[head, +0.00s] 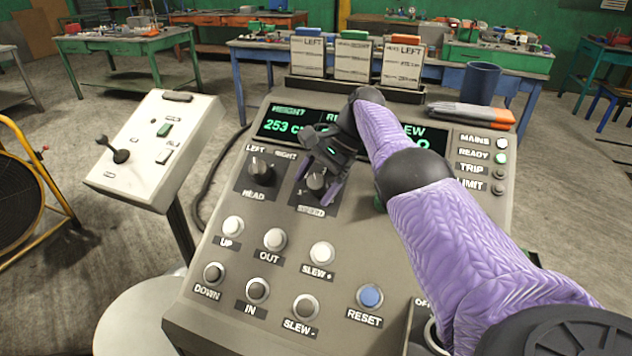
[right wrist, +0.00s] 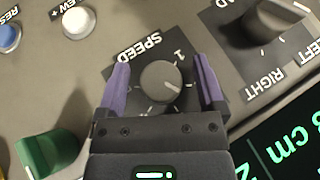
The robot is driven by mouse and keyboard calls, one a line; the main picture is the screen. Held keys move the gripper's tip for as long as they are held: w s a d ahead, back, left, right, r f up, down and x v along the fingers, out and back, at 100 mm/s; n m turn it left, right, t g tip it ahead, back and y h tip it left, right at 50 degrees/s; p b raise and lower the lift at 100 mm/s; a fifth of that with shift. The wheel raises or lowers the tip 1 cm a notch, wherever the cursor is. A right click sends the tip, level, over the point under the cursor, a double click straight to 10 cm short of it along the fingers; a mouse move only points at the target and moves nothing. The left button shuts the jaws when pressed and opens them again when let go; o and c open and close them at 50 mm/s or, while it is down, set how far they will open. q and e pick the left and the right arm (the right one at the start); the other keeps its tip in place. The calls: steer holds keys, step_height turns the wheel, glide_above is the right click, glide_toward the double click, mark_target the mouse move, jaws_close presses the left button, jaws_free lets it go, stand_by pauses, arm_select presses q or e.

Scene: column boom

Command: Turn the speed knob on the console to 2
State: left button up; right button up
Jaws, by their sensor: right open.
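The grey console (head: 190,310) fills the middle of the head view. Its round speed knob (head: 316,181) sits on a dark plate labelled SPEED; the head view shows it partly covered by my gripper. In the right wrist view the knob (right wrist: 158,84) is clear, with a white mark on its right side; a "1" is printed near it, and the other numerals are hidden or unreadable. My right gripper (head: 314,187) is open at the knob. Its purple fingers (right wrist: 161,82) stand on either side of the knob, with a gap showing on both sides. My left gripper is not in view.
The head knob (head: 260,171) is left of the speed knob. Push buttons, including blue RESET (head: 369,296), lie below. A green knob (right wrist: 48,150) is close to my gripper. The height display (head: 283,126) reads 253 cm. A white joystick box (head: 190,125) stands left.

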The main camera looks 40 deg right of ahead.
mark_target(316, 180)
step_height(316, 180, up, 10)
steer(key=p, duration=0.3)
